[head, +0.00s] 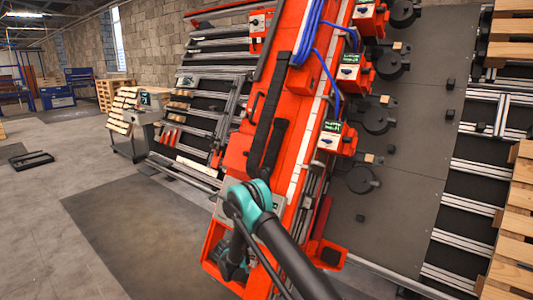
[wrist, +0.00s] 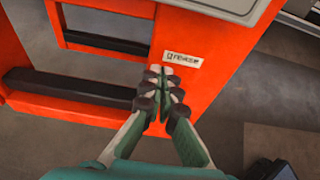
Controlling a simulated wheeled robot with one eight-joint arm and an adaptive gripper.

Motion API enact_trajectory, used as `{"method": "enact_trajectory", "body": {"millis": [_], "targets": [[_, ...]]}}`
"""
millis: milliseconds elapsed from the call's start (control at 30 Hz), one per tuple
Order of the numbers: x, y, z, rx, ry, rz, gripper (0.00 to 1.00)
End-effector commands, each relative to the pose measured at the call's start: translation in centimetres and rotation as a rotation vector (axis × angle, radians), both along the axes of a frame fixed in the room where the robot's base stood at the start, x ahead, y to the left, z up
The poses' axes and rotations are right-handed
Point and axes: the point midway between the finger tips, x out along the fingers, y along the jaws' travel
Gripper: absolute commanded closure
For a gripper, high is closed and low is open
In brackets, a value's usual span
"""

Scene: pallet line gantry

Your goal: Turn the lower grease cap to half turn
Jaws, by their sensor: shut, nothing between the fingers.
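My gripper (wrist: 162,80) is shut and empty in the wrist view. Its fingertips are together in front of an orange-red frame (wrist: 205,35), just below a small white label (wrist: 182,59). I cannot tell whether they touch the frame. No grease cap can be made out in the wrist view. In the head view the orange-red gantry (head: 240,148) leans across the middle, and my arm covers part of its lower end. I cannot pick out the lower grease cap there.
A dark rectangular opening (wrist: 105,22) and a black bar (wrist: 65,88) lie left of my fingers. Red boxes with small screens (head: 331,137) and round black parts (head: 361,180) line the gantry's right side. Wooden pallets (head: 513,235) stand far right. Floor at left is open.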

Motion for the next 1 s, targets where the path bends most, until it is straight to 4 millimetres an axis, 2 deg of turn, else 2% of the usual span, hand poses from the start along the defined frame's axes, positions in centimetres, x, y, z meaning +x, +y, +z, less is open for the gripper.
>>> {"method": "enact_trajectory", "body": {"millis": [233, 733, 1000], "targets": [[-0.1, 0.1, 0.6, -0.001, 0.000, 0.001, 1.00], [-3.7, 2.9, 2.9, -0.002, 0.000, 0.001, 1.00], [-4.1, 3.1, 3.2, -0.001, 0.000, -0.001, 1.00]]}}
